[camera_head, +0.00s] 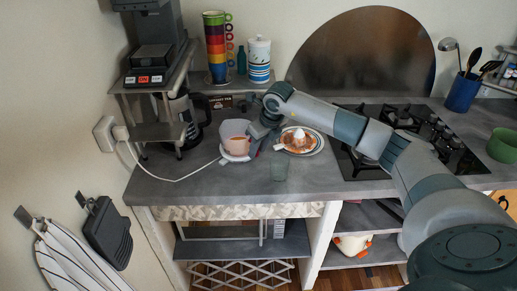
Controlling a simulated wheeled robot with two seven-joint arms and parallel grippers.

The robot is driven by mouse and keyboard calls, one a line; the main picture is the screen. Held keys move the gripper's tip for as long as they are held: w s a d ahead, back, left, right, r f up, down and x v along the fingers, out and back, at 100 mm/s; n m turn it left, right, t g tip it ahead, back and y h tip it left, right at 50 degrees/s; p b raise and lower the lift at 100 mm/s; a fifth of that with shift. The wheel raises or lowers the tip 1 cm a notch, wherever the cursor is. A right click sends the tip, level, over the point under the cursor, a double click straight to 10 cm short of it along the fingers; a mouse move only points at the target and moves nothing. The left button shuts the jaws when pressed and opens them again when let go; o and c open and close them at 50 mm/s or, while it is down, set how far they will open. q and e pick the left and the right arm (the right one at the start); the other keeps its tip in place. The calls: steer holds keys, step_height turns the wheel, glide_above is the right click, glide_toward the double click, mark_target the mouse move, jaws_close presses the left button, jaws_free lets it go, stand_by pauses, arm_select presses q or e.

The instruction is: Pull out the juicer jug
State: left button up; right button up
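A pinkish cup-like vessel (237,145), which may be the juicer jug, sits on a light saucer or base on the grey counter. A white reamer cone with an orange-brown surround (298,139) rests on a plate to its right. My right arm reaches in from the right over the hob. Its gripper (257,136) is low over the counter, close to the vessel's right side. The fingers are small and partly merged with the vessel's edge, so I cannot tell whether they touch or grip it. My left gripper is out of view.
A greenish glass (280,167) stands near the front of the counter. A coffee maker with a dark jug (190,121) is at the left. Stacked coloured mugs (217,47) and a striped canister (259,60) stand behind. The gas hob (361,160) lies under my arm. The counter's front left is clear.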

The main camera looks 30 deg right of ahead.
stand_by(0.7)
jaws_close()
steer(key=shift+r, duration=1)
stand_by(0.7)
steer(key=shift+r+p, duration=0.8)
steer(key=shift+r, duration=0.6)
